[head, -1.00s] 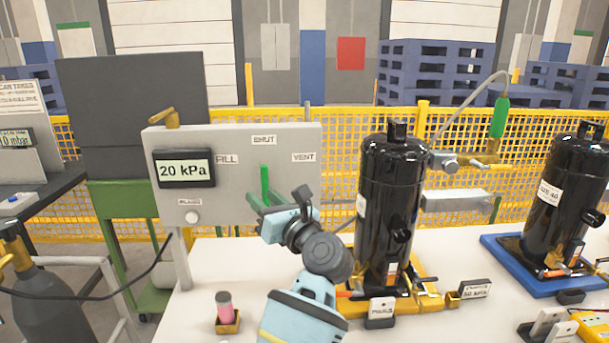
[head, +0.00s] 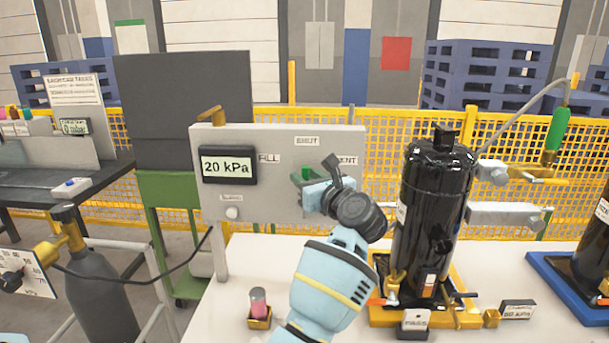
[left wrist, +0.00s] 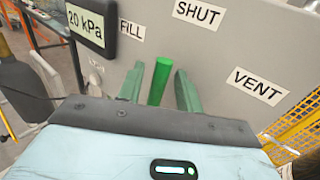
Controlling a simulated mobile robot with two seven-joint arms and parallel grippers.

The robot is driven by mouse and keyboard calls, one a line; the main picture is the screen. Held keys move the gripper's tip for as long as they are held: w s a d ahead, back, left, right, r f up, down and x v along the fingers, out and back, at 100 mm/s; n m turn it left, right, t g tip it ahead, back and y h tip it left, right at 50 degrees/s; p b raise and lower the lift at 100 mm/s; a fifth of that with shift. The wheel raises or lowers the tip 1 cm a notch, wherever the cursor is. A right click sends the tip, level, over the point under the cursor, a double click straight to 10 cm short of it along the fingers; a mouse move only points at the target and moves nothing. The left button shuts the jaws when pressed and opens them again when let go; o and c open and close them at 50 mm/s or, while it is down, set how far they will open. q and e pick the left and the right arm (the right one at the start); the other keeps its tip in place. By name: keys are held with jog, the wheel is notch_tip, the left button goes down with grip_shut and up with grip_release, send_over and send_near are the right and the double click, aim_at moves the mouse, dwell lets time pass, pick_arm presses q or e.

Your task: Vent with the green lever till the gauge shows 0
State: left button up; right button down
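The grey panel (head: 285,205) carries a gauge (head: 228,165) that reads 20 kPa, also legible in the left wrist view (left wrist: 92,22). The green lever (left wrist: 160,80) stands about upright, below the SHUT label (left wrist: 198,13) and between the FILL label (left wrist: 131,30) and VENT label (left wrist: 257,85). My left gripper (left wrist: 158,84) is open, with a green finger on each side of the lever and visible gaps between. In the head view the left gripper (head: 307,178) hides much of the lever (head: 307,172). My right gripper is not in view.
A black compressor (head: 436,215) stands on a yellow pallet right of the panel, close to my left arm. A grey gas bottle (head: 95,280) stands at left. The white table between is partly clear.

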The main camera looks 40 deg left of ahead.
pick_arm(q)
jog(key=shift+w+a, duration=0.2)
jog(key=shift+a, duration=0.3)
grip_shut()
